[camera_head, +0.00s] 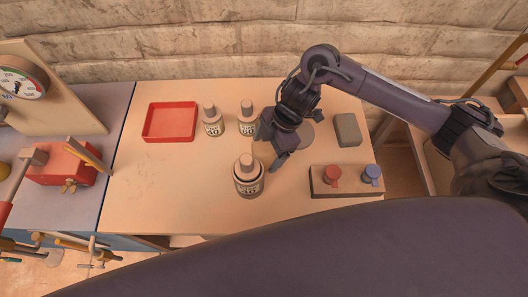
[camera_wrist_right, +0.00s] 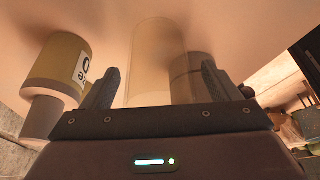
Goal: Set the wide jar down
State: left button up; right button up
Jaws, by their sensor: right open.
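I see no firm hold on either. My left gripper is not in view.
Two labelled bottles (camera_head: 213,120) (camera_head: 247,117) stand behind, beside a red tray (camera_head: 170,137). A grey round disc (camera_head: 307,134), a grey block (camera_head: 347,130) and a board with red and blue knobs (camera_head: 350,188) are on the right. The front left table is clear.

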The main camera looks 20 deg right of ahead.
jog(key=shift+x, duration=0.95)
jog(key=shift+c, duration=0.2)
jog(key=shift+r, duration=0.1)
jog(key=c, duration=1.2)
jog(key=shift+w+r, duration=0.1)
